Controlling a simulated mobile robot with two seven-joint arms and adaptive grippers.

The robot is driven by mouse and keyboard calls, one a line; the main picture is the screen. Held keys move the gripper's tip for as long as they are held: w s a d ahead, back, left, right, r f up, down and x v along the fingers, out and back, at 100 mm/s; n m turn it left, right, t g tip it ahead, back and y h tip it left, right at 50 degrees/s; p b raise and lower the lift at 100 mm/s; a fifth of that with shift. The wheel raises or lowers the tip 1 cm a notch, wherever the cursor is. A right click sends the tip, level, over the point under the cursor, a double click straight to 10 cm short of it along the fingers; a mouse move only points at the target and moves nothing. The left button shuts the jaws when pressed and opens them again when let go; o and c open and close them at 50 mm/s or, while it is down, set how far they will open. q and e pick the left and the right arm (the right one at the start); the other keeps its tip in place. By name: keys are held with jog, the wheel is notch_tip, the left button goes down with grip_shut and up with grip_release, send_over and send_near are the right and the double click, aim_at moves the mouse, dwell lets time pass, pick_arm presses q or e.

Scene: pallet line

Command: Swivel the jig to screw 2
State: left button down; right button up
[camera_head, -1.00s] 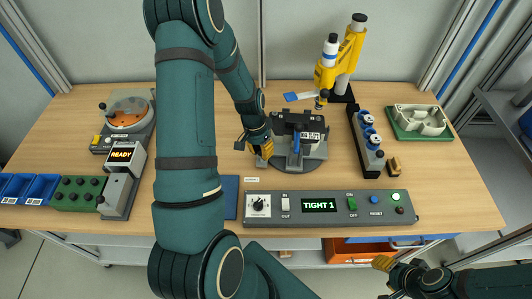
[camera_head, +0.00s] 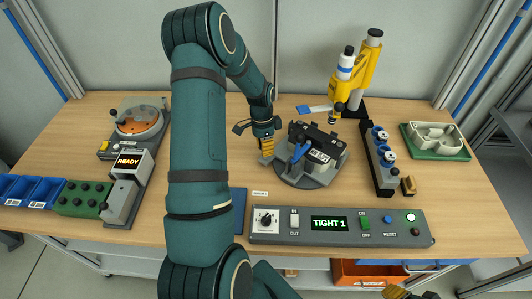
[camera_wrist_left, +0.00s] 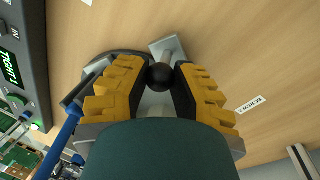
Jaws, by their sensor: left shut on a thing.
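The jig (camera_head: 322,176) is a round grey turntable on the bench. It carries a dark block (camera_head: 318,140) with a white label and a blue clamp lever (camera_head: 300,152). It sits turned at an angle. My left gripper (camera_head: 266,150) is at the jig's left side, shut on the jig's handle. In the left wrist view its yellow fingers sit on either side of the handle's black ball knob (camera_wrist_left: 161,76). My right gripper (camera_head: 397,292) shows only as yellow finger parts at the bottom edge; the rest is cut off.
A yellow screwdriver stand (camera_head: 370,75) rises behind the jig. A control panel (camera_head: 340,226) in front reads "TIGHT 1". A rack with blue-and-white pieces (camera_head: 381,165) and a green tray (camera_head: 436,154) stand right. A station reading "READY" (camera_head: 128,160) and blue bins (camera_head: 30,190) are left.

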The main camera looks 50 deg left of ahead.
pick_arm(q)
jog(key=shift+w+a+f+m+g+b, duration=0.1)
jog(key=shift+w+a+m+g+b, duration=0.2)
jog(key=shift+w+a+m, duration=1.1)
jog(key=shift+w+a+m+y, duration=0.2)
jog(key=shift+w+a+m, duration=0.1)
jog(key=shift+w+m, duration=0.5)
jog(key=shift+w+a+m+y, duration=0.2)
jog(key=shift+w+a+m, duration=0.1)
jog(key=shift+w+m, duration=0.45)
jog(key=shift+w+a+m+g+b, duration=0.15)
jog(key=shift+w+a+m+b, duration=0.1)
jog(key=shift+w+m, duration=0.6)
jog(key=shift+w+a+m+g+b, duration=0.1)
jog(key=shift+w+m+g+b, duration=0.1)
jog(key=shift+w+m, duration=0.55)
jog(key=shift+w+m+y, duration=0.4)
jog(key=shift+w+m, duration=0.65)
jog(key=shift+w, duration=0.65)
jog(key=c, duration=0.7)
grip_release()
jog(key=shift+w, duration=0.1)
jog(key=shift+c, duration=0.2)
notch_tip(320, 180, up, 12)
jog(key=w, duration=0.2)
jog(key=shift+a+f, duration=0.1)
jog(key=shift+f, duration=0.05)
